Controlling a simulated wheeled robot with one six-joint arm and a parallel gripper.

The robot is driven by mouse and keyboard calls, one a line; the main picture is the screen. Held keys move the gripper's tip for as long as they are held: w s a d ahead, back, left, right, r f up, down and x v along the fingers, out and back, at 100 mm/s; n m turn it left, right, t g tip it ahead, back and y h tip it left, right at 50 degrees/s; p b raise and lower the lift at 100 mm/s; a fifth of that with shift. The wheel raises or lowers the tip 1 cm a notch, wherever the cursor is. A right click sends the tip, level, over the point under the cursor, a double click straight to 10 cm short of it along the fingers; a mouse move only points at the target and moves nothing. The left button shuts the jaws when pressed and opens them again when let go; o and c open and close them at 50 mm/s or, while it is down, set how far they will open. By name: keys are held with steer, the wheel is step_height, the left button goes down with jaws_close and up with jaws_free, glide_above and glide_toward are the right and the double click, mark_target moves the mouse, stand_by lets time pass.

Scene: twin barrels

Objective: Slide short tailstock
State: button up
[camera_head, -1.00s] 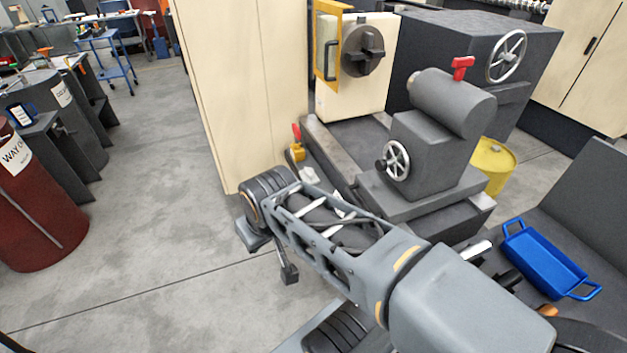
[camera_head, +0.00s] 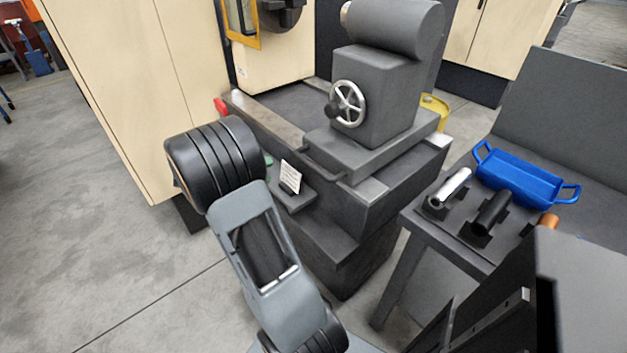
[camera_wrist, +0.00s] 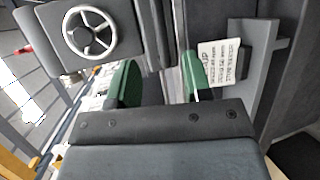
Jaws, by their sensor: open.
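The tailstock (camera_head: 378,95) is a dark grey block with a thick round barrel on top and a spoked handwheel (camera_head: 347,104) on its side. It sits upright on the lathe bed (camera_head: 370,200). In the wrist view the handwheel (camera_wrist: 90,32) is at the upper left, on the grey tailstock body (camera_wrist: 50,12). My gripper (camera_wrist: 158,82) is open, with its green-padded fingers apart and nothing clearly held between them. It is beside the tailstock's lower part, near the bed. In the head view my own wrist mostly hides it; a bit of green shows.
A white label card (camera_head: 290,177) stands on a small ledge at the bed's front. A bench at right holds a blue tray (camera_head: 522,178), a shiny cylinder (camera_head: 451,187) and a black cylinder (camera_head: 490,215). A cream cabinet (camera_head: 115,80) stands left.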

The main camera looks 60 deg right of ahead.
mark_target(310, 167)
steer(key=shift+h, duration=0.3)
steer(key=x, duration=1.4)
steer(key=shift+d+f, duration=0.15)
steer(key=shift+d, duration=0.2)
steer(key=shift+c, duration=0.3)
jaws_close()
steer(key=shift+w, duration=0.1)
